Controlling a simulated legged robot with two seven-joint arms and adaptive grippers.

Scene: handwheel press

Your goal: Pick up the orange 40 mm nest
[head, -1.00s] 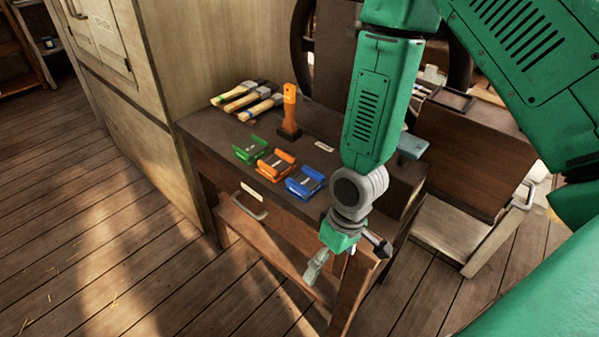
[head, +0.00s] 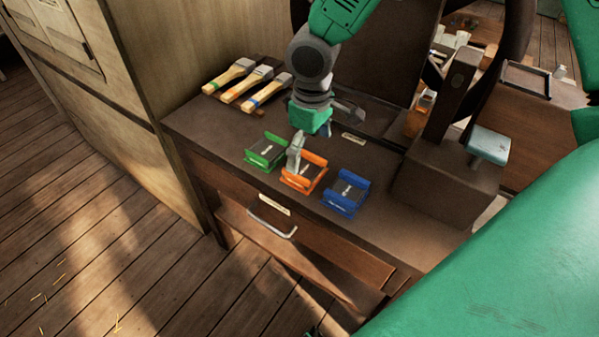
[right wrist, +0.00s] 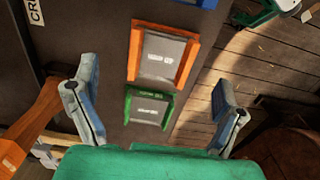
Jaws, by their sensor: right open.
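My right gripper (head: 303,145) is above the orange and green nests, and one grey finger covers part of the orange one. In the right wrist view the orange nest (right wrist: 163,56) lies ahead of the spread, empty fingers (right wrist: 155,85), with the green nest (right wrist: 149,108) closer. A small green and dark part, likely my left gripper (right wrist: 258,12), shows at that view's top right edge.
A dark press block (head: 440,180) with a handwheel stands to the right. A drawer handle (head: 272,225) juts from the bench front.

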